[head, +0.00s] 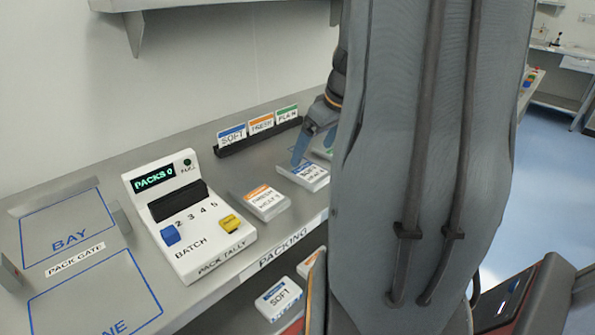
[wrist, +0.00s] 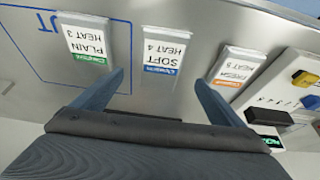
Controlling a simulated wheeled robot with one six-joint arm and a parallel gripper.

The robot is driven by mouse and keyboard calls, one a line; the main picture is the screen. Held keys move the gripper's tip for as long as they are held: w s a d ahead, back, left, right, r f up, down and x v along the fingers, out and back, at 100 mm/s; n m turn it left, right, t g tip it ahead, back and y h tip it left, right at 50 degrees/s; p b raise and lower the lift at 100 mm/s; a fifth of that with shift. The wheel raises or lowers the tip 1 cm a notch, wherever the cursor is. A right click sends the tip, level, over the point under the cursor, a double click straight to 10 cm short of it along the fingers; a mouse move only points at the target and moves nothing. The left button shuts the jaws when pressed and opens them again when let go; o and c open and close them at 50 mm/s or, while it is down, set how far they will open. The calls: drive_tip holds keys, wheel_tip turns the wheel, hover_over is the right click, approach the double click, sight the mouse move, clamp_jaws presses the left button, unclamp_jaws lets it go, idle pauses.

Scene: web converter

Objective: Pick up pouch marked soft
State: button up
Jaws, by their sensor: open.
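The pouch marked SOFT (head: 305,176), white with a blue band, lies flat on the bench. In the wrist view the SOFT pouch (wrist: 165,48) reads HEAT 4 and lies beyond the fingertips, roughly centred between them. My gripper (wrist: 163,80) is open and empty, its two blue-grey fingers spread wider than the pouch. In the head view my gripper (head: 314,147) is just over the far part of the SOFT pouch; my arm hides much of the right side. Whether a finger touches the pouch cannot be told.
The PLAIN pouch (wrist: 88,40) and FRESH pouch (wrist: 234,68) lie either side. A card rack (head: 262,138) stands behind. The PACKS counter (head: 190,215) is left of the FRESH pouch. Another SOFT pouch (head: 278,298) is on the lower shelf.

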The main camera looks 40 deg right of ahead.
sight(304, 169)
drive_tip(key=shift+p+x, duration=0.7)
drive_tip(key=shift+x, duration=3)
drive_tip(key=shift+s, duration=0.1)
drive_tip(key=shift+c, duration=0.2)
drive_tip(key=c, duration=1.2)
